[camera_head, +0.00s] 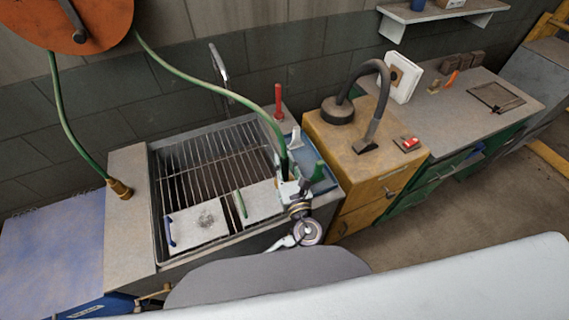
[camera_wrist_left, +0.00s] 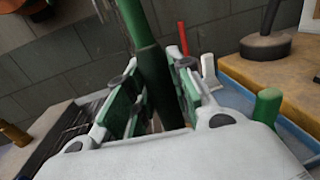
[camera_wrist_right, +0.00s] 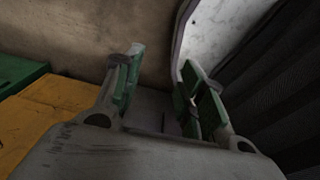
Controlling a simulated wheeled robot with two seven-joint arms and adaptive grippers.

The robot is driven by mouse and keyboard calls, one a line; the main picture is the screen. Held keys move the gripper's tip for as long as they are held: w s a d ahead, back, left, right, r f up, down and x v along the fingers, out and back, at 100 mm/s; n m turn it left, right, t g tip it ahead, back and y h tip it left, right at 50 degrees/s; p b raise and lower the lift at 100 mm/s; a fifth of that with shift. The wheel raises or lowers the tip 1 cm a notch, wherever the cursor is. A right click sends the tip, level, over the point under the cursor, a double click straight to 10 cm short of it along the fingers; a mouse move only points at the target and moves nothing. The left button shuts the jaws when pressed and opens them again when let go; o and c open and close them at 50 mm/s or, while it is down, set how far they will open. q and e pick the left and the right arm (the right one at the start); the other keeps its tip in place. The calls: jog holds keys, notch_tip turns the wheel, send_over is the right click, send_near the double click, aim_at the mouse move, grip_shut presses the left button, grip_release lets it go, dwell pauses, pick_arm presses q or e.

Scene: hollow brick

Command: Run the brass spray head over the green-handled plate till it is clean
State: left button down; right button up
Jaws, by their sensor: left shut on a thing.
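The green-handled plate (camera_head: 262,203) lies on the sink's wire rack, its green handle (camera_head: 240,204) at its left edge. I make out no clear dirt on it from here. Left of it lies a blue-handled plate (camera_head: 207,226) with a grey smudge. My left gripper (camera_head: 300,168), above the rack's right side, is shut on the dark green grip (camera_wrist_left: 156,80) at the end of a green hose. The hose end below the fingers is hidden, so I see no brass spray head there. A brass fitting (camera_head: 119,188) sits on the left counter. My right gripper (camera_wrist_right: 157,88) is open and empty.
The green hose (camera_head: 205,82) hangs from an orange reel (camera_head: 75,22). A blue tray (camera_head: 326,178) borders the sink's right side. A red-handled tool (camera_head: 279,103) stands behind. A wooden cabinet (camera_head: 400,158) carries a black bent-arm device (camera_head: 338,108).

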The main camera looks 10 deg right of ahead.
pick_arm(q)
jog(key=shift+s+d+f, duration=0.35)
jog(key=shift+s+f, duration=0.4)
jog(key=shift+f, duration=0.1)
jog(key=shift+a, duration=0.15)
jog(key=shift+s+a+f, duration=0.2)
jog(key=shift+a, duration=0.25)
jog(key=shift+s+a, duration=0.15)
jog(key=shift+a, duration=0.2)
pick_arm(e)
jog(key=shift+w+a+f, duration=0.1)
jog(key=shift+w+a, duration=0.15)
jog(key=shift+a, duration=0.15)
pick_arm(q)
jog(key=shift+a, duration=0.1)
pick_arm(e)
jog(key=shift+s+d, duration=0.1)
pick_arm(q)
jog(key=shift+s+a, duration=0.2)
jog(key=shift+a, duration=0.2)
jog(key=shift+s+a, duration=0.2)
jog(key=shift+a, duration=0.5)
pick_arm(e)
jog(key=shift+d, duration=0.1)
pick_arm(q)
jog(key=shift+a, duration=0.15)
